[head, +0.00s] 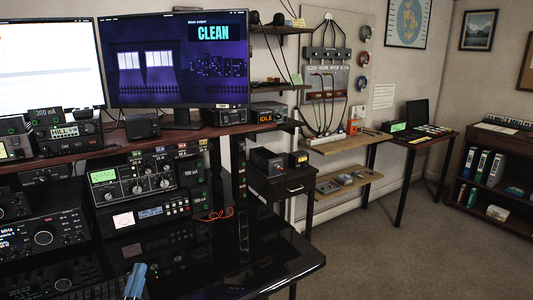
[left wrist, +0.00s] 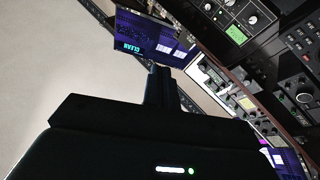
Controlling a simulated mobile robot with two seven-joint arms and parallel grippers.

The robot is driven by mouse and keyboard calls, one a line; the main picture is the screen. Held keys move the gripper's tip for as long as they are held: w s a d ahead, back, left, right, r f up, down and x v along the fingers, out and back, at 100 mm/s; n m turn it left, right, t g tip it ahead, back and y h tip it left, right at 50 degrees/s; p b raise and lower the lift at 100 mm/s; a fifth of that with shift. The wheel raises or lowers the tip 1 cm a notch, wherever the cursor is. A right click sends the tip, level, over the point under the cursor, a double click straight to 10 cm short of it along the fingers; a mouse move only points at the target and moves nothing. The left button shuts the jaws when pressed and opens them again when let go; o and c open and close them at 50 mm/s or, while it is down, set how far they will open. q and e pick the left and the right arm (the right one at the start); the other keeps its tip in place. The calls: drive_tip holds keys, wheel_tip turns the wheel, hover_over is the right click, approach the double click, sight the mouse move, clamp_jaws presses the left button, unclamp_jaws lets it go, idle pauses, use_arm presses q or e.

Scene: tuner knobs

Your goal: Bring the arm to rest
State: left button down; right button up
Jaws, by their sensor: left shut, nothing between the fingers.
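My left gripper (head: 135,281) shows as a small blue shape at the bottom edge of the head view, in front of the dark glossy desk. It is shut with nothing between its fingers. In the left wrist view, the dark body of the gripper (left wrist: 160,92) fills the lower middle, and the view is tilted. A tuner unit with a green display and several knobs (head: 135,182) stands on the desk shelf beyond the gripper, apart from it. My right gripper is not in view.
A large monitor reading CLEAN (head: 175,65) stands above the radio gear. A black radio with a big knob (head: 42,238) sits at the left. The glossy desk top (head: 265,262) is bare at the right. Open carpet (head: 400,250) lies beyond.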

use_arm(q)
drive_tip(key=s+d+f+m+g+h+p, duration=0.1)
drive_tip(key=s+d+f+m+g+p, duration=0.1)
drive_tip(key=s+d+f+g, duration=0.4)
drive_tip(key=s+d+f+m+g+h+p, duration=0.2)
drive_tip(key=s+d+f+g, duration=0.4)
drive_tip(key=s, duration=1)
drive_tip(key=shift+s+d+f+m+p, duration=0.3)
drive_tip(key=shift+d+f+m+p, duration=0.2)
drive_tip(key=shift+d+f+p, duration=0.2)
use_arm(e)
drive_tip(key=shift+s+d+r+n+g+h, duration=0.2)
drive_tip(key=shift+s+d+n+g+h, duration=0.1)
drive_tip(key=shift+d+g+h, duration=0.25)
